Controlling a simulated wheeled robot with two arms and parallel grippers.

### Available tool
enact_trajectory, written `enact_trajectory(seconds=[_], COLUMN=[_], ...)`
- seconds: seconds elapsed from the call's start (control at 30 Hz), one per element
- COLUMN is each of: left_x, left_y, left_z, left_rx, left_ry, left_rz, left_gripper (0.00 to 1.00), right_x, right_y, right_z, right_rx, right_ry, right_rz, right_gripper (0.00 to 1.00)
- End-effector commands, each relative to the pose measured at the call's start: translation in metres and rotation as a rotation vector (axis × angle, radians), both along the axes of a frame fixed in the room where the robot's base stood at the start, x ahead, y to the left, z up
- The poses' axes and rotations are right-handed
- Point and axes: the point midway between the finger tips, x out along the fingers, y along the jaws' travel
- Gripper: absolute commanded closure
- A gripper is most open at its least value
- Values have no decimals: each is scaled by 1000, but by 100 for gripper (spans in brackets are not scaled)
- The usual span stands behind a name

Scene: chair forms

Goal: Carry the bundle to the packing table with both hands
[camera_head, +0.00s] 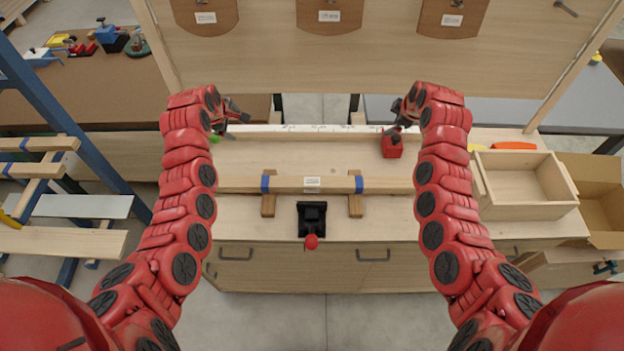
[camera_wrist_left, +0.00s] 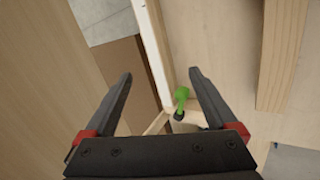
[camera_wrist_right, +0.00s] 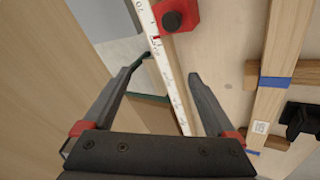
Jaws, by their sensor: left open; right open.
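The bundle (camera_head: 285,185) is a long pale wooden length with blue tape at two places and a white label. It lies level across two small wooden blocks on the workbench, its ends partly behind my arms. Its taped length shows in the right wrist view (camera_wrist_right: 284,50), and a pale bar, likely the bundle, in the left wrist view (camera_wrist_left: 280,50). My left gripper (camera_head: 236,112) is open and empty above the bench's far left, beyond the bundle. My right gripper (camera_head: 393,124) is open and empty at the far right, near a red block. I cannot tell which surface is the packing table.
A black device with a red knob (camera_head: 312,218) stands in front of the bundle. A red block (camera_head: 391,146), a ruler strip (camera_head: 320,128) and a green-handled tool (camera_wrist_left: 182,95) are near the bench's back edge. A wooden tray (camera_head: 520,207) sits right. A tall panel rises behind.

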Motion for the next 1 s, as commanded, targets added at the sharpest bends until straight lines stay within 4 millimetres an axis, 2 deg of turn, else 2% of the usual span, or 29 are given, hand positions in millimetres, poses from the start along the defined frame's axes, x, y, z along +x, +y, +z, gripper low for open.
enact_trajectory(seconds=[0.03,0.2,0.33,0.47,0.77,0.87,1.0], left_x=[-15,-82,-110,-120,-119,-118,-118], left_y=[8,26,34,37,35,34,33], left_z=[16,37,48,52,49,42,22], left_rx=[-4,9,27,34,32,29,31], left_ry=[95,408,527,564,560,560,559], left_rz=[23,119,169,186,184,182,183], left_gripper=[9,9,9,9,9,9,9], right_x=[-17,-85,-115,-124,-123,-123,-124], right_y=[-8,-27,-37,-39,-38,-37,-36], right_z=[14,35,46,48,46,40,18], right_rx=[-51,-169,-206,-214,-212,-209,-207], right_ry=[89,383,502,539,536,533,537], right_rz=[72,281,356,379,378,379,380], right_gripper=[9,9,9,9,9,9,9])
